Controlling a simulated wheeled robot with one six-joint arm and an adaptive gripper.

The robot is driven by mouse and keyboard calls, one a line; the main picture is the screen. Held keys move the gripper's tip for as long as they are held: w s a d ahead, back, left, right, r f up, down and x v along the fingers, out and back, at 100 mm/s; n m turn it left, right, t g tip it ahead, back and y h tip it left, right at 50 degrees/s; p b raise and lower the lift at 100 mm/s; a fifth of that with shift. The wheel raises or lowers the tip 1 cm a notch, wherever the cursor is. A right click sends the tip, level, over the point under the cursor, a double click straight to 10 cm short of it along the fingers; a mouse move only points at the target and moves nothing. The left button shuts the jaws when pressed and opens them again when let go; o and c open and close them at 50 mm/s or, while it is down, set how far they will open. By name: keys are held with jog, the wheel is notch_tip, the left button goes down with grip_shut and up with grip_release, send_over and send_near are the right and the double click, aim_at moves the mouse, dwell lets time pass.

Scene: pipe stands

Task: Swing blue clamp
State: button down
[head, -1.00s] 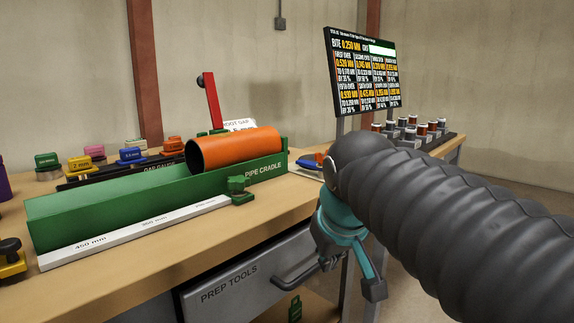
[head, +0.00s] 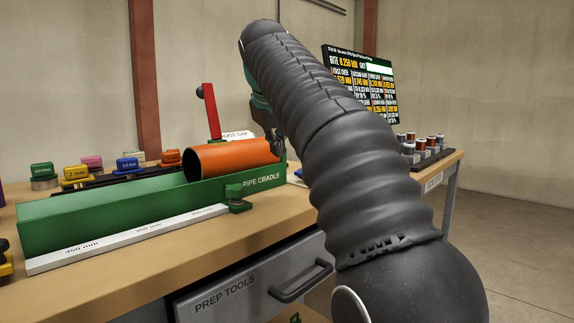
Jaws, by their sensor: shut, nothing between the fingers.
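No blue clamp can be made out for sure. A small blue item (head: 298,173) shows at the right end of the pipe cradle, mostly hidden behind my arm, and I cannot tell whether it is the clamp. The orange pipe (head: 232,158) lies in the green pipe cradle (head: 100,220). A red lever (head: 211,112) stands upright behind the pipe, leaning slightly. My gripper (head: 277,148) is shut and empty, pointing down by the right end of the pipe. My arm hides part of it, and I cannot tell whether it touches the pipe.
A white ruler strip (head: 125,240) and a green stop (head: 236,198) line the cradle's front. Several coloured gauges (head: 130,163) stand behind it. A drawer (head: 235,285) with a handle is below the bench. A display board (head: 365,80) and several spools (head: 425,143) are at right.

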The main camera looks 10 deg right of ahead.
jog(key=b+x, duration=0.2)
jog(key=x, duration=0.8)
jog(key=shift+f+b, duration=0.15)
jog(key=shift+b, duration=0.2)
jog(key=shift+w+d+r, duration=0.15)
jog(key=shift+w+d, duration=0.2)
jog(key=shift+d, duration=0.2)
jog(key=shift+w+d+r, duration=0.1)
jog(key=shift+w+d, duration=0.2)
jog(key=shift+d, duration=0.2)
jog(key=shift+w+d, duration=0.4)
jog(key=shift+d, duration=0.15)
jog(key=shift+p, duration=0.35)
